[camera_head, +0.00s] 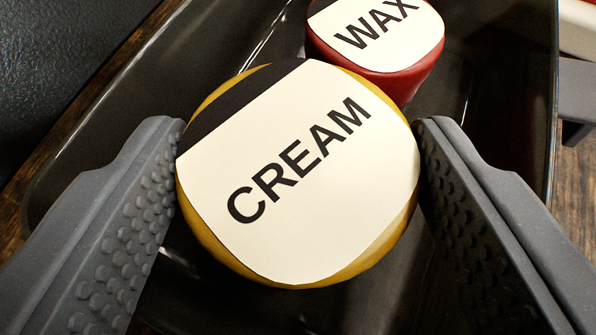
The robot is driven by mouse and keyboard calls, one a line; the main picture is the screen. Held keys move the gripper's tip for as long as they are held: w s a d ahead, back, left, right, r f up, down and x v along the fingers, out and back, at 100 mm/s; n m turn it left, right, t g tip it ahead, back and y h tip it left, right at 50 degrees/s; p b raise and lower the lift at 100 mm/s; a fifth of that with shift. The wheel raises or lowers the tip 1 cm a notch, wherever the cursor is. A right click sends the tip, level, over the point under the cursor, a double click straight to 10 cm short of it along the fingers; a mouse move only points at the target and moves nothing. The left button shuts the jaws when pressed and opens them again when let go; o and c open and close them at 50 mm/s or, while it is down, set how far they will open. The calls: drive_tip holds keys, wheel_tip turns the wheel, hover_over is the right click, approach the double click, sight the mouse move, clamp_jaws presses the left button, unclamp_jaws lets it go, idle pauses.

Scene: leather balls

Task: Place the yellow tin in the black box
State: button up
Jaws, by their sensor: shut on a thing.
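The yellow tin (300,175) has a white label reading CREAM and a dark patch at its upper left. My gripper (299,170) is shut on it, with one ridged grey finger on each side at the tin's edges. The tin is over the inside of the black box (85,150), whose wall and rim show at the left and whose floor shows below and around the tin. I cannot tell whether the tin touches the box floor.
A red tin (385,75) labelled WAX is in the box just behind the yellow tin, at the upper right. The box wall (525,80) stands close on the right. A dark surface (60,60) lies outside at the upper left. Wooden tabletop shows outside the rim.

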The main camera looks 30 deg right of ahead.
drive_tip(key=shift+f, duration=0.25)
drive_tip(key=o, duration=1.1)
drive_tip(key=shift+c, duration=0.2)
drive_tip(key=shift+s+r+p, duration=0.1)
drive_tip(key=shift+r+p, duration=0.4)
drive_tip(key=shift+r, duration=0.35)
drive_tip(key=v, duration=1.1)
drive_tip(key=shift+s+a, duration=0.2)
drive_tip(key=shift+s, duration=0.15)
